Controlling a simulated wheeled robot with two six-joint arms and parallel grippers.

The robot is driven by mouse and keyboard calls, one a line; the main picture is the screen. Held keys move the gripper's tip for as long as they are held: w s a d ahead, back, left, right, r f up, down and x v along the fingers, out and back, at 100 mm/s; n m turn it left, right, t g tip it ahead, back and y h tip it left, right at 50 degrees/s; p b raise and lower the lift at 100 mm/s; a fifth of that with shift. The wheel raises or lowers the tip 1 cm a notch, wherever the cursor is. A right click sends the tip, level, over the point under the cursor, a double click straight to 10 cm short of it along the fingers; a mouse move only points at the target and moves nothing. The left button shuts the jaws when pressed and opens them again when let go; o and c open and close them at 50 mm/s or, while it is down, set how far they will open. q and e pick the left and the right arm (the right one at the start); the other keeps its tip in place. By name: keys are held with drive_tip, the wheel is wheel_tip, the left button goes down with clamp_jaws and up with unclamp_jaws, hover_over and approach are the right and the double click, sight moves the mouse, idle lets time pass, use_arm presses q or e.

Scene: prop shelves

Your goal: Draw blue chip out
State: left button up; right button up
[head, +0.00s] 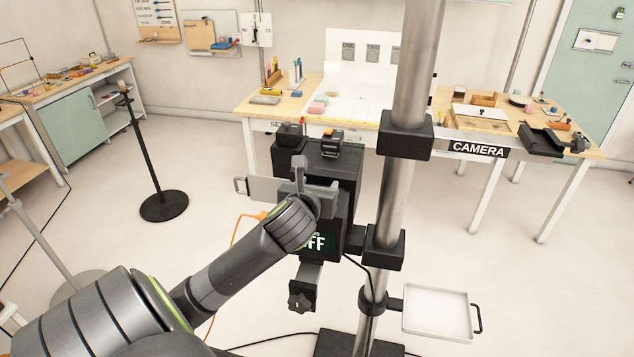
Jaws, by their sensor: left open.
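I cannot make out a blue chip in the head view. A black box (338,165) with a display (326,243) reading "FF", partly covered, is mounted on a metal pole (392,215). My left gripper (316,186) is in front of the box's face and hides part of it. It is open, and I see nothing held in it. Whether it touches the box cannot be told. My right gripper is not in view.
A white tray (436,312) with a handle sticks out from the pole at lower right. A plate with a handle (262,189) juts left from the box, and a black knob (300,302) hangs below. Behind stands a workbench marked CAMERA (478,149). A black stand (163,205) is at left.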

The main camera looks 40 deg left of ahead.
use_arm(q)
drive_tip(key=shift+s+d+r, duration=0.1)
drive_tip(key=shift+s, duration=0.05)
drive_tip(key=shift+c, duration=0.7)
clamp_jaws()
drive_tip(key=shift+r, duration=0.55)
idle(0.9)
drive_tip(key=shift+r, duration=0.85)
drive_tip(key=shift+r, duration=1.25)
drive_tip(key=shift+r, duration=0.1)
